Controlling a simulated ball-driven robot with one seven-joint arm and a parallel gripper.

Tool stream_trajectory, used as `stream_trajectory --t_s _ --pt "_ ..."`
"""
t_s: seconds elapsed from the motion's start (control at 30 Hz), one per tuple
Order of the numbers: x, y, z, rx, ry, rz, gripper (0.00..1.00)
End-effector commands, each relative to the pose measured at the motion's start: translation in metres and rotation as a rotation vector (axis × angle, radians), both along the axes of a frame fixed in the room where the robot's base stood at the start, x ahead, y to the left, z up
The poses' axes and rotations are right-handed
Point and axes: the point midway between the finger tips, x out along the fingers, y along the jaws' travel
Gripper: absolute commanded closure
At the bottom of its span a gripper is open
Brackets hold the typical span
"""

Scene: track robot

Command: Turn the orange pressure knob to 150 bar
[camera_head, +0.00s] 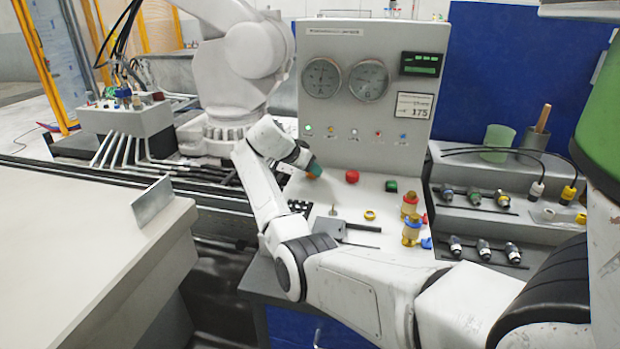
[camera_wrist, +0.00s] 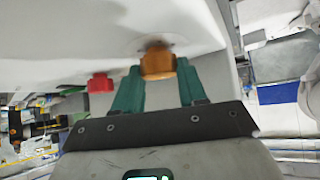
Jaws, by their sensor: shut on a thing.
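The orange pressure knob (camera_wrist: 158,60) sits between the green fingers of my gripper (camera_wrist: 157,75) in the wrist view. The fingers are shut on its two sides. In the head view my gripper (camera_head: 314,168) reaches down to the left part of the sloping console, and its fingers hide most of the knob. The console panel (camera_head: 385,40) has two round gauges (camera_head: 321,78), whose needles are too small to read. A black display with green digits (camera_head: 420,64) is too small to read. A white card (camera_head: 414,105) below it shows what looks like 175.
A red button (camera_head: 352,176) stands close to the right of my gripper, and a green button (camera_head: 391,186) is farther right. Brass-and-coloured fittings (camera_head: 410,205) stand on the console's right front. Racks of connectors (camera_head: 475,198) lie to the right.

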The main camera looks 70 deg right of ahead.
Motion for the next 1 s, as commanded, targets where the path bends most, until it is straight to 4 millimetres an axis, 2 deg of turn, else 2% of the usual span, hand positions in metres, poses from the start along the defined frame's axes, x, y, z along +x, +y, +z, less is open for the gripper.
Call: stream_trajectory --t_s 0.33,0.83,0.87,1.0 --pt "0.0024 -0.0006 -0.0011 0.001 -0.002 -0.117 0.89" --pt "0.0022 -0.0008 -0.0003 0.002 -0.003 -0.133 0.89" --pt "0.0022 -0.0008 -0.0003 0.002 -0.003 -0.133 0.57" --pt "0.0021 -0.0008 -0.0002 0.001 -0.002 -0.134 0.43"
